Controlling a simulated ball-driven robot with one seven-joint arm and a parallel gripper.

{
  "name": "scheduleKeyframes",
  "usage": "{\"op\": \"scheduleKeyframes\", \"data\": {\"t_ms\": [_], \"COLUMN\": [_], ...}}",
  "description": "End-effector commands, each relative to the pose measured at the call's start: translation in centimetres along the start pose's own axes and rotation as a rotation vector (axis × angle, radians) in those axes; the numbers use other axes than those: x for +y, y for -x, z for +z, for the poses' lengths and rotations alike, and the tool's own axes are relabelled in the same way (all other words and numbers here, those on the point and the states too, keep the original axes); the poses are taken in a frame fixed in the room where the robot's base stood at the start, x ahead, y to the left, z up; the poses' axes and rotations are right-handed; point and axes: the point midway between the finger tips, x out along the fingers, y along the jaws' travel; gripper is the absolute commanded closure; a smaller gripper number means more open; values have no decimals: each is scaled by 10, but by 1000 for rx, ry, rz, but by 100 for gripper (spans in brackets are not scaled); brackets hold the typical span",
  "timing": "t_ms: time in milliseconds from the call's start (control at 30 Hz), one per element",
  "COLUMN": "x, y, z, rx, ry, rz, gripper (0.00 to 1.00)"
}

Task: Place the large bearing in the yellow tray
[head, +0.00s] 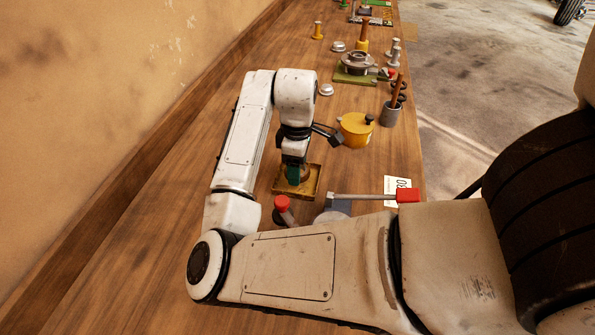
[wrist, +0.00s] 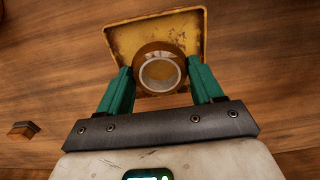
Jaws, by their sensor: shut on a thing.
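The yellow tray (head: 313,184) lies on the bench under my gripper (head: 294,174). In the wrist view the tray's worn yellow floor and rim (wrist: 190,22) show behind the fingers. The large bearing (wrist: 160,88), a ring with a brownish outside and a pale inner band, sits between the green fingers of my gripper (wrist: 161,74). Both fingers press on its sides. The bearing is over or inside the tray; I cannot tell whether it touches the floor. In the head view my gripper mostly hides it.
A yellow pot (head: 355,131) stands just beyond the tray to the right. A red-capped post (head: 283,207) and a red-ended hammer-like tool (head: 370,197) are nearer. A cup of tools (head: 391,113) and a hub on a green base (head: 355,66) stand farther back. The bench left of the tray is clear.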

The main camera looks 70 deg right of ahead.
Motion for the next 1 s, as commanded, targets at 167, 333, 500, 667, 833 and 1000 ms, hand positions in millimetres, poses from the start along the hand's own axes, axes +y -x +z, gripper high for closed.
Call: {"op": "scheduleKeyframes", "data": {"t_ms": [167, 333, 500, 667, 833, 1000], "x": [-1, -1, -1, -1, -1, -1], "y": [-18, -21, -22, -23, -23, -19], "z": [0, 0, 1, 0, 0, 0], "rx": [0, 0, -1, -1, -1, 1], "ry": [1, 1, 1, 0, 1, 0], "rz": [-1, 0, 0, 0, 0, 0], "gripper": [81, 81, 81, 25, 24, 24]}}
